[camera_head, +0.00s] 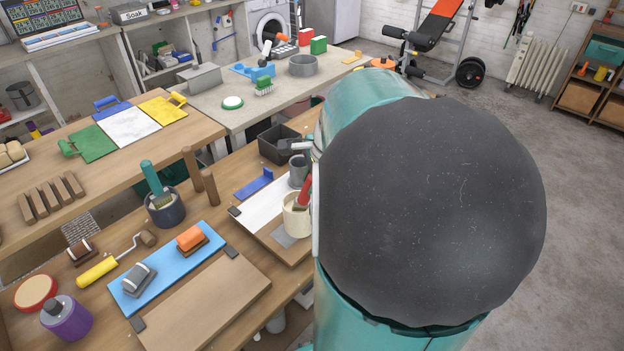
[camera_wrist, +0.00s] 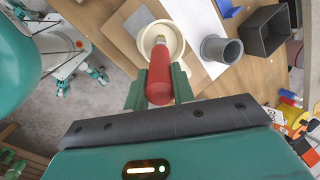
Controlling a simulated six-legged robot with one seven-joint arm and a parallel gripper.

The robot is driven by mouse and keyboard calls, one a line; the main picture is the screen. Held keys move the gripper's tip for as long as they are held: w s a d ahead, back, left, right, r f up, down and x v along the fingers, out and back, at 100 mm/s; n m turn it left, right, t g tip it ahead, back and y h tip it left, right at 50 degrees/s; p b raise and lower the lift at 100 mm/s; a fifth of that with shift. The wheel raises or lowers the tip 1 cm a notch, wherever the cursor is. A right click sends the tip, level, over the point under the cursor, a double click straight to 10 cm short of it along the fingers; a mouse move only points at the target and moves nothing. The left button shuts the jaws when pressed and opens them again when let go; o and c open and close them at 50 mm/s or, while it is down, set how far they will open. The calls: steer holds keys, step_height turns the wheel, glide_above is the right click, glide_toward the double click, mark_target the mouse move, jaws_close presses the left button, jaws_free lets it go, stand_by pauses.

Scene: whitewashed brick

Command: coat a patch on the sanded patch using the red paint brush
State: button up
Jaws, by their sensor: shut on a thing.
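My gripper (camera_wrist: 159,88) is shut on the handle of the red paint brush (camera_wrist: 158,74), seen from above in the wrist view. The brush stands upright, slightly tilted, with its lower end inside a cream pot (camera_wrist: 179,48). In the head view the red brush (camera_head: 304,189) shows above the cream pot (camera_head: 297,223), beside my arm, which hides the gripper there. The pot stands on or just over a board with a white surface (camera_head: 262,205). A grey square patch (camera_head: 283,239), likely the sanded patch, lies on the board next to the pot.
A grey cup (camera_wrist: 217,51) and a dark bin (camera_wrist: 265,36) stand close to the pot. A blue bracket (camera_head: 254,184) lies on the board's far side. A blue mat (camera_head: 165,272) with sanding blocks and a bare wooden board (camera_head: 205,305) lie to the left.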

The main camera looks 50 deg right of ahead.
steer(key=shift+f, duration=0.5)
stand_by(1.1)
steer(key=shift+r, duration=3.6)
